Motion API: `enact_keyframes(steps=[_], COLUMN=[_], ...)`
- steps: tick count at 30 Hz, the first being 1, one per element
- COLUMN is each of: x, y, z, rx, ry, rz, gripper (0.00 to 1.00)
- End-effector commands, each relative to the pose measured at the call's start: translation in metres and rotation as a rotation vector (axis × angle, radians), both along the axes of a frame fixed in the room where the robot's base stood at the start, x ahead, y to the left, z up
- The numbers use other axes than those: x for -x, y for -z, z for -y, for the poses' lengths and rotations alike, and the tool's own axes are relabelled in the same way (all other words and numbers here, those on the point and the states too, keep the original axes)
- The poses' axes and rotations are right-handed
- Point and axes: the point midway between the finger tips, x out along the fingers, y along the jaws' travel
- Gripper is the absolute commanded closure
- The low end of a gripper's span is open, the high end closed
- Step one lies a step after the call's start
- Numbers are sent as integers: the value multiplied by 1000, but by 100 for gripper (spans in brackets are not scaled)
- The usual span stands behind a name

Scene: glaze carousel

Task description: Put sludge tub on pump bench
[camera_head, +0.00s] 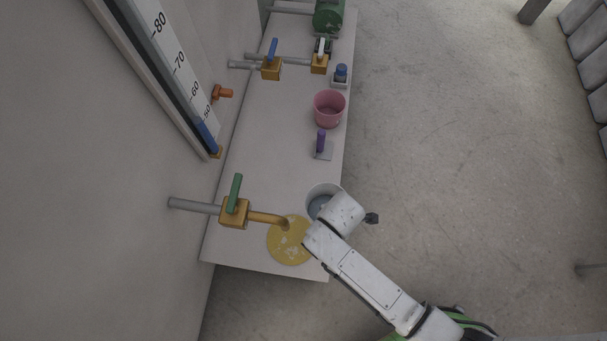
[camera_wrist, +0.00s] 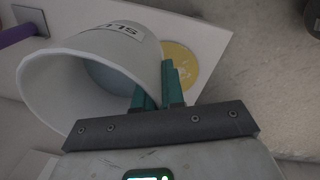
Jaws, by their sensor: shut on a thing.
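The sludge tub (camera_wrist: 95,65) is a pale grey-white tub with a dark-lettered label, only partly readable, in the wrist view. In the head view the tub (camera_head: 316,190) is at the right edge of the pale pump bench (camera_head: 265,130), partly hidden by my arm. My gripper (camera_wrist: 160,88) is shut on the tub's wall, its green fingers at the rim. My gripper is hidden behind my wrist in the head view. I cannot tell whether the tub touches the bench.
A yellow disc (camera_head: 285,248) lies at the bench's near end, under a brass spout with a green-handled valve (camera_head: 234,208). A purple-handled item (camera_head: 321,145), a pink tub (camera_head: 328,109) and a blue-topped item (camera_head: 340,74) stand farther along. The bench's middle left is clear.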

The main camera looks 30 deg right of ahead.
Motion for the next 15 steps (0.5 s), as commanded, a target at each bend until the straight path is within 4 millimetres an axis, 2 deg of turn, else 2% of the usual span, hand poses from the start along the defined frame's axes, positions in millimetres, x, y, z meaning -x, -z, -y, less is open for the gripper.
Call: enact_keyframes(steps=[1,10,15], x=[-12,-75,-100], y=[6,36,65], z=[1,9,12], rx=[0,0,-1], ry=[3,2,2], rz=[5,6,2], gripper=[100,100,100])
